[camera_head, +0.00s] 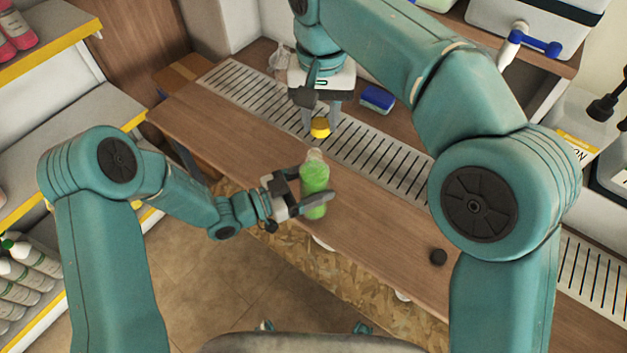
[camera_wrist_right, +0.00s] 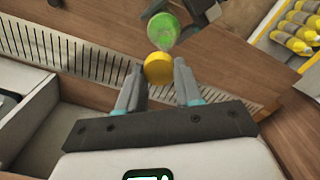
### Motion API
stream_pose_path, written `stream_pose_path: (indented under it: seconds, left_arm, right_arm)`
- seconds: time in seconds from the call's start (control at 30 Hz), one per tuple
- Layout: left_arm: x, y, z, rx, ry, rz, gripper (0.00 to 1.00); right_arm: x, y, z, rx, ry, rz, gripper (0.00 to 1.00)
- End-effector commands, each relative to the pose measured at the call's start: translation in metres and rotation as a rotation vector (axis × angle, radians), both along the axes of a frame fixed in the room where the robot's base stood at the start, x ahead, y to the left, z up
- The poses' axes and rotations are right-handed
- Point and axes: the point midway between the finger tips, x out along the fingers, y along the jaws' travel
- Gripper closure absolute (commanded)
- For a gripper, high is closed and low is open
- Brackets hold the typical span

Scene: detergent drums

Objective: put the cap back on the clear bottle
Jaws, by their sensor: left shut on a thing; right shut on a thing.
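The clear bottle (camera_head: 314,180) holds green liquid and stands near the front edge of the wooden counter. Its neck is bare. My left gripper (camera_head: 300,203) is shut around the bottle's body from the left. The yellow cap (camera_head: 320,127) is held in my right gripper (camera_head: 321,118), above and behind the bottle's neck and apart from it. In the right wrist view the cap (camera_wrist_right: 158,68) sits between the fingertips of my right gripper (camera_wrist_right: 158,82). The green bottle (camera_wrist_right: 163,30) shows just beyond the cap there, with my left gripper beside it.
The wooden counter (camera_head: 375,215) has a slotted metal drain strip (camera_head: 375,153) along it. A blue sponge (camera_head: 377,99) lies behind the strip. Shelves with bottles (camera_head: 28,262) stand at left.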

Motion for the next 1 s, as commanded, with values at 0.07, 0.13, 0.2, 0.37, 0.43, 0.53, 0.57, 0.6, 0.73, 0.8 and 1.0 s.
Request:
stream_pose_path:
  seconds: [0.07,0.13,0.2,0.37,0.43,0.53,0.57,0.6,0.73,0.8,1.0]
  left_arm:
    - [0.0,0.0,0.001,-0.002,-0.002,0.0,0.81]
    - [0.0,0.0,0.001,-0.002,-0.002,0.0,0.81]
    - [0.0,0.0,0.001,-0.002,-0.002,0.0,0.81]
    - [0.0,0.0,0.001,-0.002,-0.002,0.0,0.81]
    - [0.0,0.0,0.001,-0.002,-0.002,0.0,0.81]
    - [0.0,0.0,0.001,-0.002,-0.002,0.0,0.81]
    - [0.0,0.0,0.001,-0.002,-0.002,0.0,0.81]
    - [0.0,0.0,0.001,-0.002,-0.002,0.0,0.81]
    - [0.0,0.0,0.001,-0.002,-0.002,0.0,0.81]
    - [0.0,0.0,0.001,-0.002,-0.002,0.0,0.81]
    - [0.0,0.0,0.001,-0.002,-0.002,0.0,0.81]
  right_arm:
    - [-0.003,0.007,0.001,0.0,0.0,0.016,0.93]
    - [-0.005,0.01,0.002,0.0,0.0,0.022,0.93]
    - [-0.005,0.01,0.002,0.0,0.0,0.024,0.93]
    - [-0.005,0.01,0.002,0.0,0.0,0.023,0.93]
    - [-0.005,0.01,0.002,0.0,0.0,0.023,0.93]
    - [-0.005,0.009,-0.002,-0.001,0.001,0.023,0.93]
    - [-0.005,0.009,-0.004,-0.001,0.001,0.023,0.93]
    - [-0.005,0.009,-0.008,-0.001,0.001,0.023,0.93]
    - [-0.005,0.009,-0.021,-0.001,0.002,0.023,0.93]
    - [-0.005,0.009,-0.027,-0.001,0.001,0.023,0.93]
    - [-0.005,0.009,-0.038,0.0,0.0,0.022,0.93]
